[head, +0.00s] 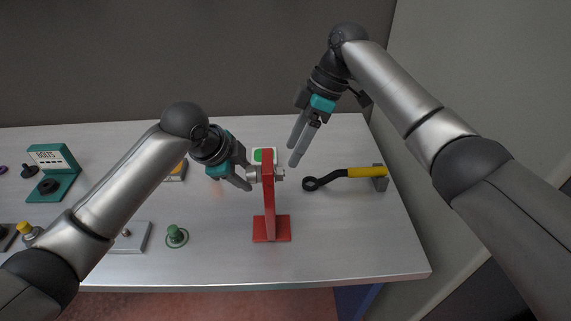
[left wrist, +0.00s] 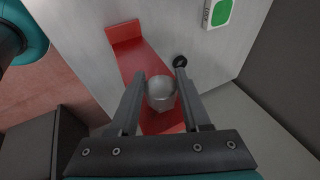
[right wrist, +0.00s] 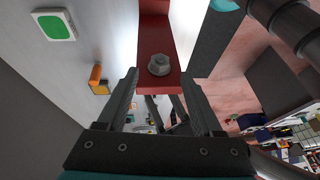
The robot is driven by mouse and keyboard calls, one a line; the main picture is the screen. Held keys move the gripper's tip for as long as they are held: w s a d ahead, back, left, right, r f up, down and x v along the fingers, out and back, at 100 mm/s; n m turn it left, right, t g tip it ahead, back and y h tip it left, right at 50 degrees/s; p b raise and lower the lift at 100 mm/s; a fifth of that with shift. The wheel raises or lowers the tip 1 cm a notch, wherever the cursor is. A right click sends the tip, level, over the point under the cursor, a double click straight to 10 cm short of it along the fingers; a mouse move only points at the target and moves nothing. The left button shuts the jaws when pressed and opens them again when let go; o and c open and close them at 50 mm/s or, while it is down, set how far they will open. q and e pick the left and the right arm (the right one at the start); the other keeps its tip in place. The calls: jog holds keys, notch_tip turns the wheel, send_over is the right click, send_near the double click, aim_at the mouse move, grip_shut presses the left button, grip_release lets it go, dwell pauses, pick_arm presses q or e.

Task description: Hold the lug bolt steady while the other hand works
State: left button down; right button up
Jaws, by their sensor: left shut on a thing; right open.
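A red upright stand (head: 268,205) with a flat foot stands on the bench. The silver lug bolt (head: 253,174) passes through its upper part. In the left wrist view the bolt's round head (left wrist: 160,92) sits between my left fingertips. My left gripper (head: 246,177) is shut on the bolt from the left side of the stand. A hex nut (head: 279,174) shows on the stand's right side, and also in the right wrist view (right wrist: 159,65). My right gripper (head: 298,150) is open and empty, above and right of the nut, its fingers pointing down.
A wrench with a yellow handle (head: 365,172) and dark ring end lies to the right by a grey block (head: 380,182). A white-and-green pad (head: 258,155) is behind the stand. A teal bolt holder (head: 62,180) and a green knob (head: 175,234) are left. Bench (head: 340,235) front right is clear.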

aim_at(283, 170)
jog(key=shift+x, duration=2.75)
grip_shut()
